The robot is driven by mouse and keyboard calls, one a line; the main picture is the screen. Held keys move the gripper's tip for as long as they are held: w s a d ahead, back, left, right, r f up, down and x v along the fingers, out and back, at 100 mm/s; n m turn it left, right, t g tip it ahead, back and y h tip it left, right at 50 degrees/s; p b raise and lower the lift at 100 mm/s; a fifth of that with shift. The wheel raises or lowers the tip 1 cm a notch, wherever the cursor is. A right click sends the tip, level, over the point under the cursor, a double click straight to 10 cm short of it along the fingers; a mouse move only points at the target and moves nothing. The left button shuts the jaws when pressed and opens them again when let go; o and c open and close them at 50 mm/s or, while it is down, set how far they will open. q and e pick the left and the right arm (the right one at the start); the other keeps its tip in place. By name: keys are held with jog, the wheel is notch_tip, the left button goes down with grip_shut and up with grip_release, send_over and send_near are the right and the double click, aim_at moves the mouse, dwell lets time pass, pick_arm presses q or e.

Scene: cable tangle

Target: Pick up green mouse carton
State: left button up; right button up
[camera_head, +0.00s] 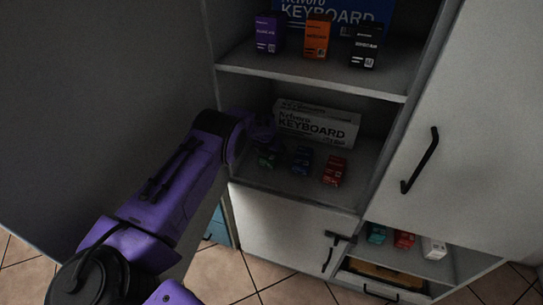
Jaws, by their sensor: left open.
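The green mouse carton (267,158) is a small dark green box on the middle shelf, leftmost in a row with a blue carton (302,160) and a red carton (334,170). My purple left arm comes in from the left, and its left gripper (266,142) is at the shelf, just above and in front of the green carton. It covers part of the carton. The gripper is open; the fingers are dark and small, and I cannot tell whether they touch the carton. My right gripper is not in view.
A white keyboard box (318,124) stands behind the cartons. The upper shelf (312,78) holds purple, orange and black cartons and a blue keyboard box. A lower compartment holds teal, red and white cartons (434,248). Cabinet doors (475,130) flank the shelves.

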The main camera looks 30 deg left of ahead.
pick_arm(q)
jog(key=shift+f, duration=0.1)
dwell(0.3)
jog(key=c, duration=1.1)
